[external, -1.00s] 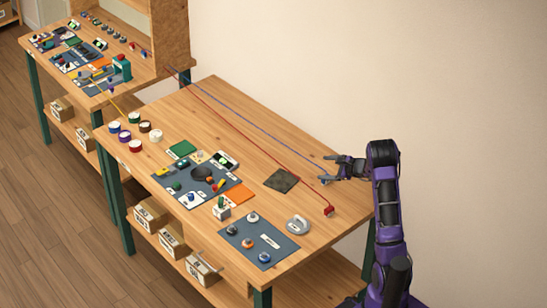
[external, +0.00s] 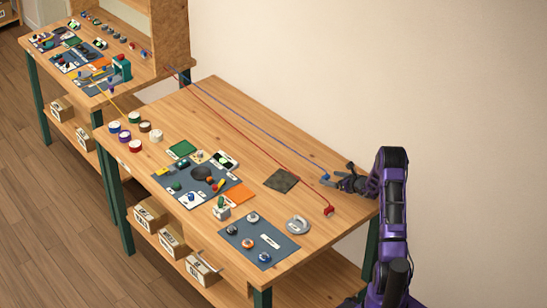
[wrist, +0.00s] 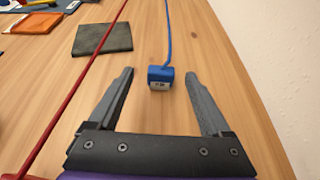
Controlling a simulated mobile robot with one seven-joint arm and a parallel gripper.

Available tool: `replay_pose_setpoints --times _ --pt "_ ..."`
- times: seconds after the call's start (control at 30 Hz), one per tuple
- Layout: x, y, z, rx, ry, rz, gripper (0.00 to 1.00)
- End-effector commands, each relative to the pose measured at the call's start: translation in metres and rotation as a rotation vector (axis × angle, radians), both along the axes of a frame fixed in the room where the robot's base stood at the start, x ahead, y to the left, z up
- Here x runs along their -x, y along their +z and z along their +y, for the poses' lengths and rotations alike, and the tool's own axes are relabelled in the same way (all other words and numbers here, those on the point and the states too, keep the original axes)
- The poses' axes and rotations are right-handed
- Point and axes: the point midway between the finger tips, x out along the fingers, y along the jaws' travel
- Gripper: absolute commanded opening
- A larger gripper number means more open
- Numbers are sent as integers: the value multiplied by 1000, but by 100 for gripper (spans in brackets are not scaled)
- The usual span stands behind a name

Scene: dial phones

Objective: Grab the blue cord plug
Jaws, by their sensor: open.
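The blue cord plug (wrist: 160,77) lies on the wooden table in the wrist view, with its blue cord (wrist: 168,30) running away from me. It also shows in the external view (external: 325,177) near the table's right back edge. My gripper (wrist: 161,73) is open and low over the table, with one finger on each side of the plug. The plug is between the fingertips, apart from both fingers. In the external view my gripper (external: 335,178) reaches in from the right, close to the plug.
A red cord (wrist: 80,85) runs along the left of my gripper and ends in a red plug (external: 328,211). The wall (wrist: 265,50) rises close on the right. Parts and mats fill the table's front half.

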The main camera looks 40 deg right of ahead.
Motion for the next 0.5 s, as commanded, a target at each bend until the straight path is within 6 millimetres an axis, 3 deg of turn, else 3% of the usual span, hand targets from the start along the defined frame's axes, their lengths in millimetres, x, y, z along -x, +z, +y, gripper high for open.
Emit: replay_pose_setpoints --times 0.27,0.5 --pt "-21 -9 0 1 1 -1 82" --pt "-52 -24 -3 1 2 1 82"
